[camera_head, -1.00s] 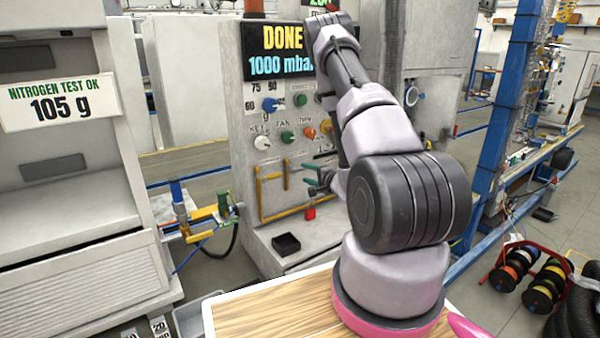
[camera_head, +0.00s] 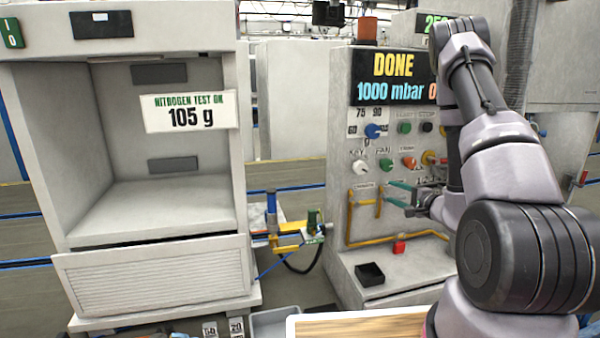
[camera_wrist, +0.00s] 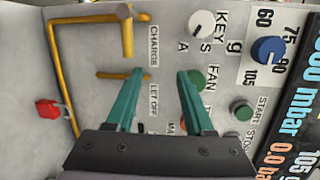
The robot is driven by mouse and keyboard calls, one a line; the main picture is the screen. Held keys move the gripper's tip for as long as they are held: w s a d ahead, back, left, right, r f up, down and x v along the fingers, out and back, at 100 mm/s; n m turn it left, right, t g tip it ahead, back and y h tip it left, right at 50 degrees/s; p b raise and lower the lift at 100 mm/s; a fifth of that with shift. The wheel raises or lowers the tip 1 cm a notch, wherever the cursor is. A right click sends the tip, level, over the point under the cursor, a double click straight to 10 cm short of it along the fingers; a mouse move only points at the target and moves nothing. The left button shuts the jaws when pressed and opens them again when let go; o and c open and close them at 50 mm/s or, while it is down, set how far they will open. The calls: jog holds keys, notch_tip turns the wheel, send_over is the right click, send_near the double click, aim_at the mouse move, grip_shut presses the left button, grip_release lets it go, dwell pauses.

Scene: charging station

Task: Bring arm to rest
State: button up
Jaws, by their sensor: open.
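My gripper (camera_head: 400,194) is at the right in the head view, in front of the control panel (camera_head: 342,150) of the charging station. Its two teal fingers (camera_wrist: 160,88) are apart, with nothing between them in the wrist view. Behind them the wrist view shows the panel with the FAN knob (camera_wrist: 196,78), the KEY knob (camera_wrist: 200,24) and the yellow pipe handles (camera_wrist: 95,20). I cannot tell the exact gap between fingertips and panel. My arm is raised and bent on the right of the head view.
The display (camera_head: 392,78) reads DONE, 1000 mbar. A white cabinet (camera_head: 150,270) with a sign reading NITROGEN TEST OK, 105 g (camera_head: 190,111) stands left. A wooden tabletop (camera_head: 360,326) is below.

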jog(key=s+a+r+n+g+y, duration=0.4)
jog(key=s+a+r+g, duration=0.15)
jog(key=a+r, duration=0.4)
jog(key=s+a+r+n+g+y, duration=0.4)
jog(key=s+a+r+g, duration=0.15)
jog(key=a+r, duration=0.35)
jog(key=s+d+r+n+g+h, duration=0.1)
jog(key=s+d+r+n+h, duration=0.2)
jog(key=s, duration=0.4)
jog(key=s+r+g+h, duration=0.1)
jog(key=s+r+h, duration=0.2)
jog(key=s+h, duration=0.3)
jog(key=s+d+r+t+h, duration=0.2)
jog(key=d+r+t+h, duration=0.1)
jog(key=d+r+t, duration=0.2)
jog(key=shift+s+d+r, duration=0.2)
jog(key=shift+d+r, duration=0.2)
jog(key=shift+d, duration=0.15)
